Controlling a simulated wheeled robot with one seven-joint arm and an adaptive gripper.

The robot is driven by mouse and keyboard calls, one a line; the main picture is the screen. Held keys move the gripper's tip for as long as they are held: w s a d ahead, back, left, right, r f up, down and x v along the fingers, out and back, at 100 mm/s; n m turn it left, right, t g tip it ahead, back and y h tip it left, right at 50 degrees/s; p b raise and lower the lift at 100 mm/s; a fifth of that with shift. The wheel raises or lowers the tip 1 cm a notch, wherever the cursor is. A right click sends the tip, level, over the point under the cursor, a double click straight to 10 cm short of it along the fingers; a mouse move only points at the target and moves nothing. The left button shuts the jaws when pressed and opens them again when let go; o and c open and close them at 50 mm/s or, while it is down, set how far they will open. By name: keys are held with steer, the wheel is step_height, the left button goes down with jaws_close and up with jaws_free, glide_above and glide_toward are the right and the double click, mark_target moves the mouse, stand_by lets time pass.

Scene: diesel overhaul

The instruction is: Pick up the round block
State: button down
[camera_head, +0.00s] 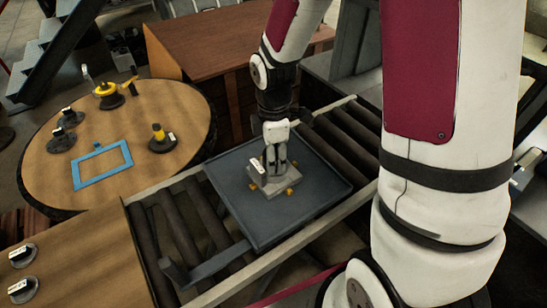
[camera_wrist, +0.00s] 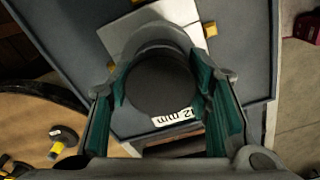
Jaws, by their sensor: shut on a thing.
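The round block (camera_wrist: 158,88) is a dark cylinder with a round top, seen from above in the wrist view. My gripper (camera_wrist: 160,76) has its green-padded fingers on either side of it, shut on it. The block is over a pale square plate (camera_wrist: 183,14), which lies on a dark tray (camera_wrist: 242,60). In the head view my gripper (camera_head: 274,165) points down at the plate (camera_head: 268,190) and hides most of the block. I cannot tell whether the block touches the plate. A white label (camera_wrist: 172,117) with "12 mm"-like print shows beside the block.
The tray (camera_head: 325,190) sits on a roller conveyor (camera_head: 180,225). Small orange pieces (camera_head: 290,191) are at the plate's edges. A round wooden table (camera_head: 50,190) at left holds a blue frame (camera_head: 82,182) and several dark, labelled pieces. A brown cabinet (camera_head: 215,50) stands behind.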

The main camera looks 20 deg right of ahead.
steer(key=shift+r, duration=0.1)
steer(key=shift+r, duration=0.6)
steer(key=shift+s+a+r, duration=0.1)
steer(key=shift+s+r, duration=0.1)
steer(key=shift+r, duration=1)
steer(key=s+a+p, duration=0.3)
steer(key=s, duration=0.4)
steer(key=s+a+r+p, duration=0.1)
steer(key=s+a+p, duration=0.2)
steer(key=s, duration=0.4)
steer(key=shift+r, duration=0.2)
